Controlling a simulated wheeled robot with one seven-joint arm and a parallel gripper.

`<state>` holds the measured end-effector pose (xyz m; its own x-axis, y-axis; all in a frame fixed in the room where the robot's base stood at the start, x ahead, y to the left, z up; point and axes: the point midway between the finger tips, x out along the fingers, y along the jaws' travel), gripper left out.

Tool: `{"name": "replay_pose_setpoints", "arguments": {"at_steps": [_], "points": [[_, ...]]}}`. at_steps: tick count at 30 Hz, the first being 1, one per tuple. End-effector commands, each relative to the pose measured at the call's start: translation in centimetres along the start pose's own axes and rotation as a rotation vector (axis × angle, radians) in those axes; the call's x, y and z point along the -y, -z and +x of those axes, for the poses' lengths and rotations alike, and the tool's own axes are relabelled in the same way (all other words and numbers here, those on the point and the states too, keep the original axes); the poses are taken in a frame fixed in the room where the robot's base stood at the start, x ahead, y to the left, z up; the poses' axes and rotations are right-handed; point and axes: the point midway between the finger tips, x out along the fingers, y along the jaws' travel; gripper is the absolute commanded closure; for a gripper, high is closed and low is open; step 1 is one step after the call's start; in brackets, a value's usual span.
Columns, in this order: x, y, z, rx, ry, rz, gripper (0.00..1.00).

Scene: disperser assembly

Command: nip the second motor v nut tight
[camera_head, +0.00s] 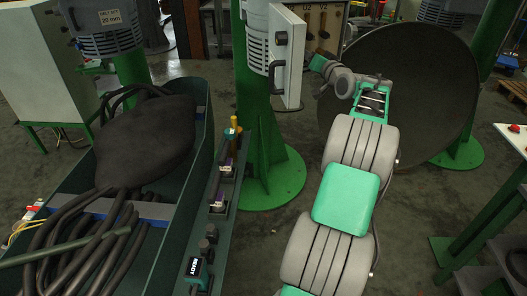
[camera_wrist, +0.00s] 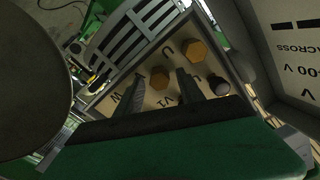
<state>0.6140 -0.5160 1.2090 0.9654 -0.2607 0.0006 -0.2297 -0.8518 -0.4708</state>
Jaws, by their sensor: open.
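The open terminal box of a motor shows in the head view, with its labelled terminal board (camera_head: 319,20) inside. In the wrist view the board (camera_wrist: 144,98) carries two brass hex nuts and a darker round-ended post (camera_wrist: 218,85). One nut (camera_wrist: 160,77) is near the V1 marking; the other nut (camera_wrist: 195,50) is up and right, near a U. My gripper (camera_wrist: 160,84) is open, its two dark fingers on either side of the nearer nut in the picture. Whether they touch it, I cannot tell. In the head view my gripper (camera_head: 318,62) is at the box's lower edge.
The light box cover (camera_head: 287,58) stands left of the board. A large dark dish (camera_head: 430,80) is behind my arm. A green column (camera_head: 258,130) stands below the box. A green trough (camera_head: 195,125) with dark hoses (camera_head: 85,235) is at left.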

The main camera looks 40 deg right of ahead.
Motion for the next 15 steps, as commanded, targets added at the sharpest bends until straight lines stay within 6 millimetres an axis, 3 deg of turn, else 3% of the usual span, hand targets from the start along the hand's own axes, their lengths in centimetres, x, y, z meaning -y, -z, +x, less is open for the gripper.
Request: {"name": "replay_pose_setpoints", "arguments": {"at_steps": [9, 15], "points": [[0.3, 0.1, 0.0, 0.001, 0.000, -0.579, 0.55], [0.0, -0.3, -4.9, -0.001, -0.003, -0.581, 0.55]]}}
